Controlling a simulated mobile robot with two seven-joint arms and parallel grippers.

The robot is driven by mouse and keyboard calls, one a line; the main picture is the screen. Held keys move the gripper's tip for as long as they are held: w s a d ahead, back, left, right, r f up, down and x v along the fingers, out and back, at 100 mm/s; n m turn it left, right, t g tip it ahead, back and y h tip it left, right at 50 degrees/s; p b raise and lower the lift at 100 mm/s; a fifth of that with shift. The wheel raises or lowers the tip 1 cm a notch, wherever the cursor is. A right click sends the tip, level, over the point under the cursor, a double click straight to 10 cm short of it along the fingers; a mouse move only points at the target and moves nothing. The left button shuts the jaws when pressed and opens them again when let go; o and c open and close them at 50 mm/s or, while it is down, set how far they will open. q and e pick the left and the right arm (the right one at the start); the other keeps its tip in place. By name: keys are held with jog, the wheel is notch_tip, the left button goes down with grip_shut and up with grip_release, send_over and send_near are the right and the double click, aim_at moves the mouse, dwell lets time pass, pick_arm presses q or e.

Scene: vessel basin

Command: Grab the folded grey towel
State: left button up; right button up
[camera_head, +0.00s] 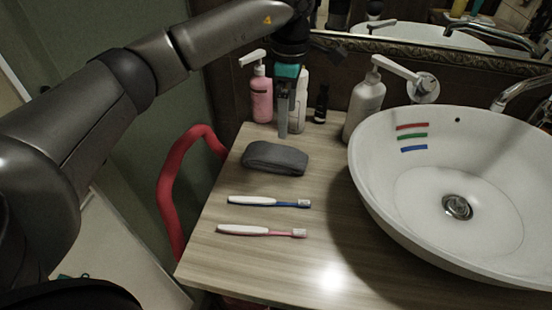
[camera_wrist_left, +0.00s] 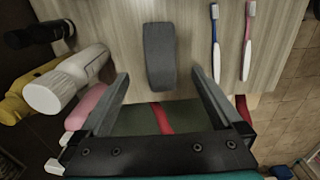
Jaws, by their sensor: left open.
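The folded grey towel (camera_head: 274,158) lies on the wooden counter, left of the basin. In the left wrist view the towel (camera_wrist_left: 160,56) lies ahead of the fingers, roughly in line with the gap between them. My left gripper (camera_head: 284,134) hangs just behind the towel in the head view, pointing down. In the left wrist view its two fingers (camera_wrist_left: 162,84) are wide apart with nothing between them, and the towel is not held. My right gripper is in neither view.
Two toothbrushes, one blue (camera_head: 270,202) and one pink (camera_head: 262,231), lie in front of the towel. A pink bottle (camera_head: 262,100), a white dispenser (camera_head: 365,108) and a small dark bottle (camera_head: 321,104) stand behind. The white basin (camera_head: 400,190) fills the right. A red rail (camera_head: 166,190) is left.

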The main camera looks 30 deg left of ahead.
aim_at(284, 153)
pick_arm(q)
notch_tip(284, 153, down, 8)
jog(key=shift+r+b, duration=0.2)
jog(key=shift+b, duration=0.25)
notch_tip(284, 153, down, 5)
jog(key=shift+s+a+r+b, duration=0.1)
jog(key=shift+a+b, duration=0.05)
jog(key=shift+b, duration=0.25)
jog(key=c, duration=1.1)
jog(key=shift+c, duration=0.2)
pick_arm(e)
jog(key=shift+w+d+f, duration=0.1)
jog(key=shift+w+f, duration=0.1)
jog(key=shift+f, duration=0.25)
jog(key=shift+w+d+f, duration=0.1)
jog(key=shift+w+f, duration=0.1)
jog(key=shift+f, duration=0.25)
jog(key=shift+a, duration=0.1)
